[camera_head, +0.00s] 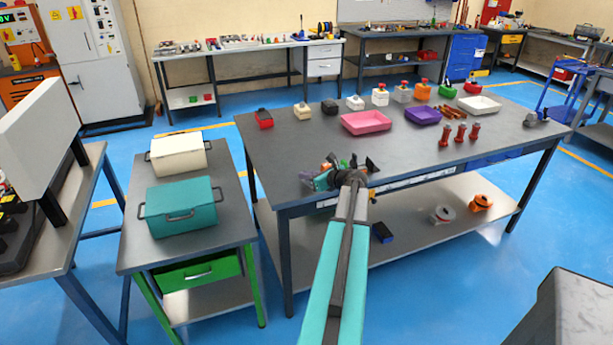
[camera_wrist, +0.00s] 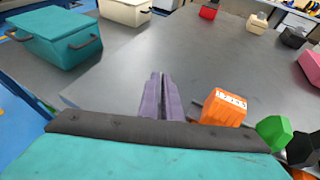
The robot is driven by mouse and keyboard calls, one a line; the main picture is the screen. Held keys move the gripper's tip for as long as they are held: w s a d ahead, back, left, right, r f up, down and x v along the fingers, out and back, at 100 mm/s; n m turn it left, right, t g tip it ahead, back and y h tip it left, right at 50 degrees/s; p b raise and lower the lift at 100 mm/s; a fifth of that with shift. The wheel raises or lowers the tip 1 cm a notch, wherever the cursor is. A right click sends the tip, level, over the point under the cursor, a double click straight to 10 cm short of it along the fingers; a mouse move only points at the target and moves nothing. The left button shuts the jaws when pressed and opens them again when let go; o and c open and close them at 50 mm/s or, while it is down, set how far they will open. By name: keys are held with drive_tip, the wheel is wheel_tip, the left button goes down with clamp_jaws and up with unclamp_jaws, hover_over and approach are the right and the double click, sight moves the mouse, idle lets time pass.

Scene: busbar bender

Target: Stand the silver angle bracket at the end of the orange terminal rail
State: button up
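My gripper (camera_head: 345,178) is low over the near left part of the big grey table. In the wrist view its two purple fingers (camera_wrist: 161,97) lie close side by side with a thin dark gap, and I see nothing held between them. An orange block with white markings (camera_wrist: 224,107) is just right of the fingers, apart from them, with a green block (camera_wrist: 273,132) beside it. These may belong to the orange terminal rail, but my gripper and arm hide much of it. I cannot make out the silver angle bracket for certain. A small grey item (camera_head: 530,119) lies at the table's right end.
A pink tray (camera_head: 366,123), a purple tray (camera_head: 422,116) and a white tray (camera_head: 479,104) stand farther back. Red posts (camera_head: 460,132) stand at the right. A teal box (camera_head: 181,207) and a cream box (camera_head: 178,154) sit on the left bench.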

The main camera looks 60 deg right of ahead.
drive_tip(key=o, duration=0.4)
drive_tip(key=shift+s+r, duration=0.1)
drive_tip(key=b+v, duration=0.2)
drive_tip(key=v, duration=1.1)
drive_tip(key=shift+s+a+r+b, duration=0.1)
drive_tip(key=shift+s+r+b, duration=0.05)
drive_tip(key=shift+s+b, duration=0.15)
